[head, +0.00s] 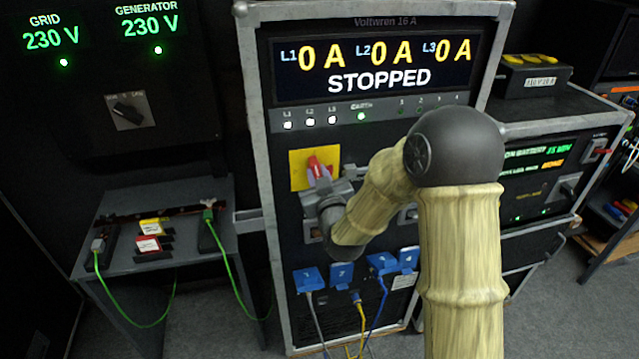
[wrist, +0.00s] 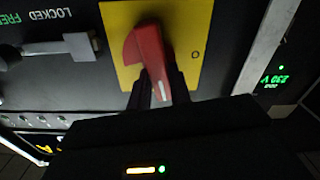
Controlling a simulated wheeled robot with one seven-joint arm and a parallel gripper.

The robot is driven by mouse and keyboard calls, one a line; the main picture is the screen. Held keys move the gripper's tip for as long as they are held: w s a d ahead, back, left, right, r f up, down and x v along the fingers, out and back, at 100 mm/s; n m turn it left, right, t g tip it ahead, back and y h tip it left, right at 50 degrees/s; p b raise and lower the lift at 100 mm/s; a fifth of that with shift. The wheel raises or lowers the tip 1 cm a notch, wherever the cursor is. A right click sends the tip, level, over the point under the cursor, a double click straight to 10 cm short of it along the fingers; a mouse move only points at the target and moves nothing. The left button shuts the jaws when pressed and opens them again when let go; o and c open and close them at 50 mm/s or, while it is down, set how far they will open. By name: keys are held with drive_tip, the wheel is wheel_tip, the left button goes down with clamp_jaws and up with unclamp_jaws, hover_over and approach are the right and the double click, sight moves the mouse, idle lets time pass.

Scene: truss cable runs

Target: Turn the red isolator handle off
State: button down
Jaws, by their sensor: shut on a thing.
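The red isolator handle (head: 319,168) sits on a yellow plate (head: 297,169) on the front of the rack panel. In the wrist view the red handle (wrist: 147,48) stands on the yellow plate (wrist: 187,15), with a white mark at its lower end and an "O" on the plate to its right. My gripper (head: 318,186) is at the handle. In the wrist view its dark fingers (wrist: 161,90) stand on either side of the handle's lower end and are shut on it. The handle looks slightly tilted from the plate's upright line.
A grey lever (wrist: 62,46) lies beside the plate near the word "LOCKED". The display (head: 378,66) above reads 0 A and "STOPPED". Blue connectors (head: 308,279) with hanging cables are below. A small table (head: 155,265) with green cables stands left.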

drive_tip(key=shift+s+a+f+n+b, duration=0.1)
drive_tip(key=shift+a+f+n+b, duration=0.1)
drive_tip(key=shift+n+b, duration=2.25)
drive_tip(key=shift+w+a+f+n+b, duration=0.15)
drive_tip(key=shift+f+n+b, duration=0.1)
drive_tip(key=shift+n+b, duration=2.2)
drive_tip(key=shift+s+a+f+n+b, duration=0.2)
drive_tip(key=shift+n+b, duration=1.75)
drive_tip(key=shift+n, duration=0.95)
drive_tip(key=shift+d, duration=0.1)
drive_tip(key=c, duration=1.3)
unclamp_jaws()
